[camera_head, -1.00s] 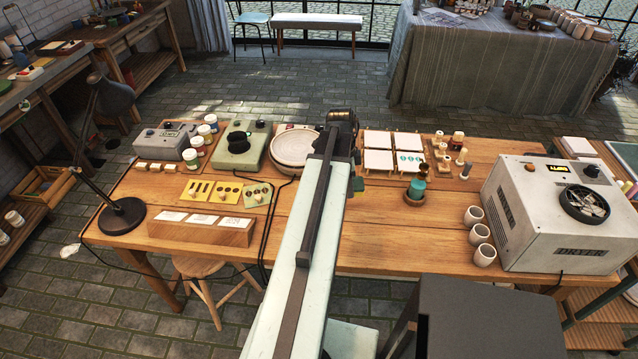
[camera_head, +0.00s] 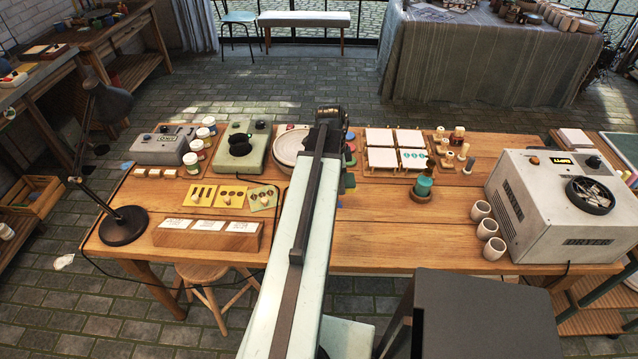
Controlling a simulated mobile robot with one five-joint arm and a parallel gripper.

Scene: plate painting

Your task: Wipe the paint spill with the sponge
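My arm reaches forward over the middle of the table (camera_head: 400,232), seen from behind. Its dark far end, with my gripper (camera_head: 331,118), is beside the round pale plate (camera_head: 289,146) on its right. The fingers are hidden, so I cannot see whether they are open or hold anything. I cannot make out a sponge or a paint spill for certain. A teal cylinder (camera_head: 423,186) stands in a brown dish right of my arm. Small coloured pieces (camera_head: 350,148) in red, green and blue lie just right of the arm's end. The arm hides part of the tabletop.
A black lamp (camera_head: 122,226) and a wooden block with white cards (camera_head: 207,235) stand at the left. White tiles (camera_head: 396,146), white cups (camera_head: 487,229) and the dryer (camera_head: 556,208) are to the right.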

